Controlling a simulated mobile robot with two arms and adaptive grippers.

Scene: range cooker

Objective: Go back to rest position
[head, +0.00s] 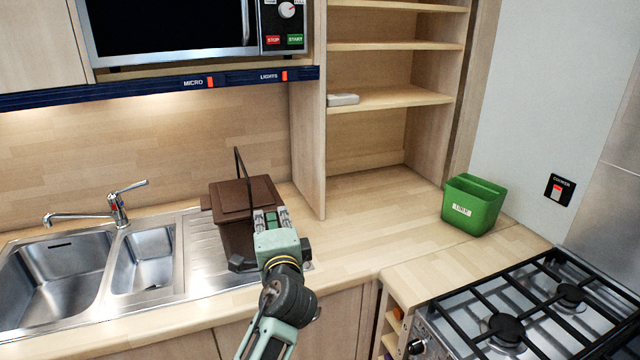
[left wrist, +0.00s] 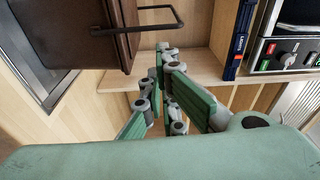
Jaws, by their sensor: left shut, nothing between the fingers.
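My left gripper (head: 270,218) is shut and empty. It is in front of the right part of a brown lidded bin (head: 228,212) and covers some of it. The bin stands by the draining board, with a thin dark handle (head: 241,172) raised above it. The left wrist view shows my left gripper's fingers (left wrist: 165,88) close together, with the brown bin (left wrist: 70,30) and its dark handle beside them at the upper left. I cannot tell whether gripper and bin touch. My right gripper is not in view.
A steel sink (head: 55,275) with a tap (head: 118,208) is at the left. A green bin (head: 473,204) stands on the worktop (head: 350,240) near the gas hob (head: 530,315). A microwave (head: 170,30) and shelves (head: 390,98) are above. The worktop between the bins is clear.

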